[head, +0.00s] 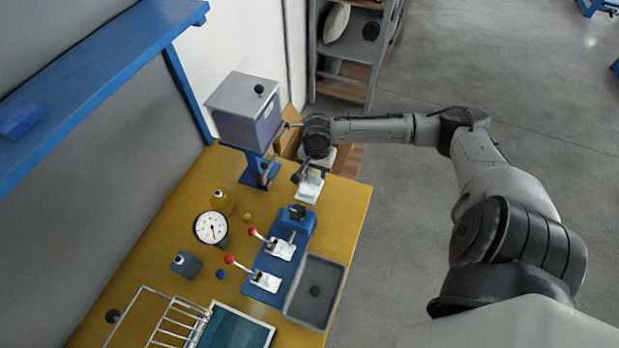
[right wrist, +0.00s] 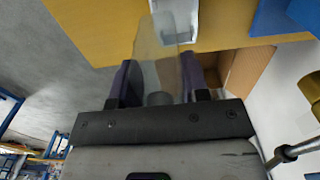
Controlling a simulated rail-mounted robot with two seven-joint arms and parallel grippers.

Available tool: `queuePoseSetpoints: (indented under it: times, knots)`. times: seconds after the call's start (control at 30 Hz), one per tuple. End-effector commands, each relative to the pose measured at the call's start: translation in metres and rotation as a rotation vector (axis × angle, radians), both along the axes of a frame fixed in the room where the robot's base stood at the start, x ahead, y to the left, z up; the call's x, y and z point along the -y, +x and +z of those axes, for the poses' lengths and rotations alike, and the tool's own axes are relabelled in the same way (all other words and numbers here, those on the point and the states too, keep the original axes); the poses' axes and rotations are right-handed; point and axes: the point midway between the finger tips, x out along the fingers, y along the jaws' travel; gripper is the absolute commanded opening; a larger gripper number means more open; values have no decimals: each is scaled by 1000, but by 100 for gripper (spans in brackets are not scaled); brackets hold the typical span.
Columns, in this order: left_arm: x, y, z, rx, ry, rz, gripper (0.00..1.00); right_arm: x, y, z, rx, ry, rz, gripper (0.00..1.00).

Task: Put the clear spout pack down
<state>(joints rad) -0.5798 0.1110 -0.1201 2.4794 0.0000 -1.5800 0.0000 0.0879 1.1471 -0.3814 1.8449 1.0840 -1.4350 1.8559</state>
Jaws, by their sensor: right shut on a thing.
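My right gripper (head: 303,172) is at the far end of the yellow table, just beside the grey-topped machine. In the right wrist view its two dark fingers (right wrist: 158,84) are closed on the clear spout pack (right wrist: 156,42), a see-through pouch with a greyish spout between the fingers. The pack extends away from the fingers over the table edge and overlaps a white, tray-like piece (right wrist: 178,12). In the head view a white piece (head: 311,188) shows below the gripper; I cannot tell the pack from it there. My left gripper is not in view.
The grey box-topped machine (head: 245,112) stands left of the gripper. A blue fixture (head: 284,255) with red-knobbed levers, a grey tray (head: 315,290) and a dial gauge (head: 211,227) are on the yellow table (head: 175,235). A cardboard box (right wrist: 246,70) is beyond the table edge.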

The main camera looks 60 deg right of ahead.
Motion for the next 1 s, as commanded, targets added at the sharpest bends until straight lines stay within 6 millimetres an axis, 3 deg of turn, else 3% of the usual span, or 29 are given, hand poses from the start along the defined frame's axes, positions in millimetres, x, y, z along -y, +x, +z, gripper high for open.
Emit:
queuePoseSetpoints:
  times: [0.23,0.47,0.73,1.0]
  knots:
    - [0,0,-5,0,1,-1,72,0,22,-13,2,0,0,19]
    - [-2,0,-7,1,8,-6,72,0,23,-21,-1,0,1,19]
    - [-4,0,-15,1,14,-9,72,0,23,-53,-1,-1,0,19]
    - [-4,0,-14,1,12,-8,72,0,23,-54,0,-2,1,19]
